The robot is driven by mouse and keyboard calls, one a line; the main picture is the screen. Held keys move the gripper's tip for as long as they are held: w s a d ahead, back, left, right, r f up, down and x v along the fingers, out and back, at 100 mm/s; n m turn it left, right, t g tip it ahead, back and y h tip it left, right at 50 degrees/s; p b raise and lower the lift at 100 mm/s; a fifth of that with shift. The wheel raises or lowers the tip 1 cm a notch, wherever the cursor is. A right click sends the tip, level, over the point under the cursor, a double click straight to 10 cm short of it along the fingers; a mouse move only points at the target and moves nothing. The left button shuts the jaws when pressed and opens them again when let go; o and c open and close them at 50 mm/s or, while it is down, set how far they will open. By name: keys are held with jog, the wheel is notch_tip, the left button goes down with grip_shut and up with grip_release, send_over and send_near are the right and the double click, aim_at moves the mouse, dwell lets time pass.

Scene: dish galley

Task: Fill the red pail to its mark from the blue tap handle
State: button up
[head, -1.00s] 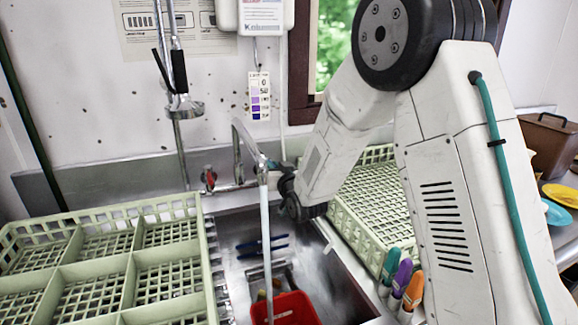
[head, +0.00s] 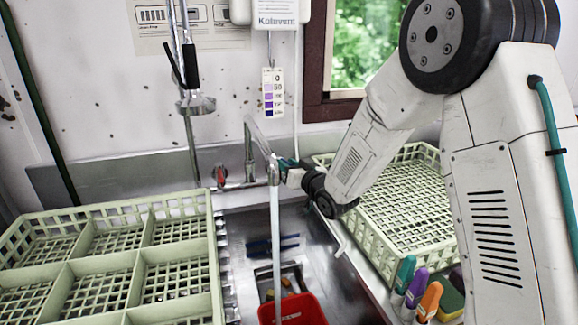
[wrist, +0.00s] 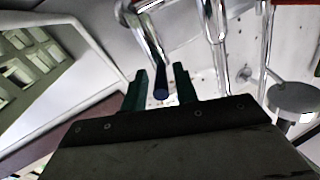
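A red pail (head: 296,311) stands in the sink under the spout; the frame's bottom edge cuts it off, and its mark and water level cannot be read. A pale stream of water (head: 276,240) runs from the curved metal spout (head: 262,142) down to the pail. My gripper (head: 283,167) is at the tap, right of the spout, in the head view. In the wrist view the blue tap handle (wrist: 160,84) lies between the two green fingers of my gripper (wrist: 161,88). The fingers stand apart with narrow gaps beside the handle, so they appear open around it.
A red tap handle (head: 220,175) is left of the spout. Pale green racks flank the sink, one at left (head: 135,252) and one at right (head: 360,225). Blue tongs (head: 272,243) lie in the sink. Capped markers (head: 416,288) stand at the right edge. A spray hose (head: 194,100) hangs at the back.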

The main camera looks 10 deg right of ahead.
jog(key=v, duration=0.7)
jog(key=shift+s+d, duration=0.2)
jog(key=shift+s, duration=0.15)
